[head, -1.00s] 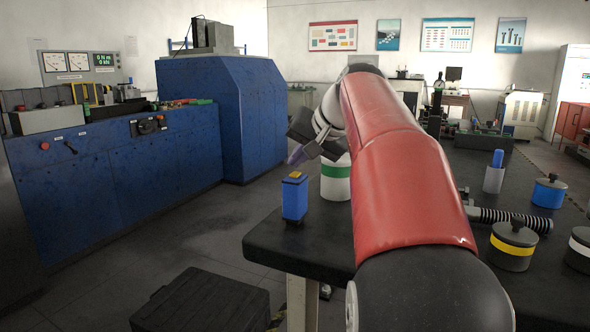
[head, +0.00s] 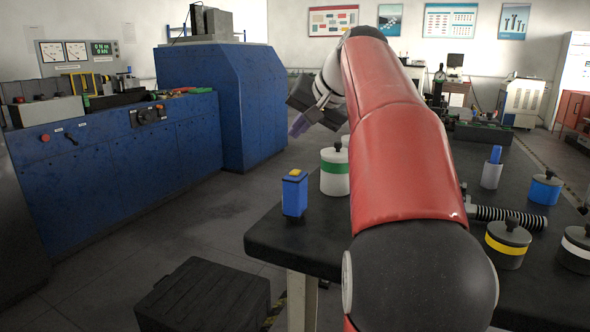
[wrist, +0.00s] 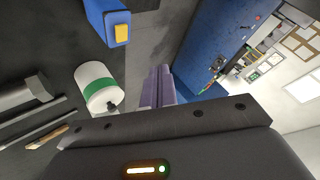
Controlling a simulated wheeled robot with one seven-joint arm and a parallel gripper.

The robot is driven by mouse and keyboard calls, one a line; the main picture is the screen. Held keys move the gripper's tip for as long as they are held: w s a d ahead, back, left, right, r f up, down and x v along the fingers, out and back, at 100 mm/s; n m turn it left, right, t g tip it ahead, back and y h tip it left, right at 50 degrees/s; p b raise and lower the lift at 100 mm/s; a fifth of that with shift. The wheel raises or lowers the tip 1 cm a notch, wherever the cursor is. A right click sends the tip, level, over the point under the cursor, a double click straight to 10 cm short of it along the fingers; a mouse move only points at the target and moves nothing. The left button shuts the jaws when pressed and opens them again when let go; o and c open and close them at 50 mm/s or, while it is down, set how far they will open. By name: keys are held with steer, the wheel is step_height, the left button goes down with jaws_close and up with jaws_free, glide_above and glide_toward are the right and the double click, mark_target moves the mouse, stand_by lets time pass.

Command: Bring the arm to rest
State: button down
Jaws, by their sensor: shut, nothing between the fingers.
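A white canister with a green band (head: 335,180) stands just behind that box, partly hidden by my arm. The box (wrist: 106,20) and the canister (wrist: 97,88) also show in the wrist view, both apart from the fingers.
A blue machine (head: 215,110) stands left; a black case (head: 203,296) is on the floor.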

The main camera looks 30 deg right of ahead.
stand_by(0.4)
steer(key=s+a+f+n+g, duration=0.1)
steer(key=s+a+f+n, duration=0.1)
steer(key=s+a+f, duration=0.3)
steer(key=s+a+f+n+g+h, duration=0.1)
steer(key=s+a+f, duration=0.4)
steer(key=s+f, duration=0.7)
steer(key=s+a+f+n+g+h, duration=0.1)
steer(key=s+a+f+n, duration=0.2)
steer(key=s+a+f, duration=0.2)
steer(key=s+f, duration=0.3)
steer(key=f, duration=0.3)
steer(key=shift+s+a+f, duration=0.25)
steer(key=shift+a+f, duration=0.05)
steer(key=shift+a, duration=0.1)
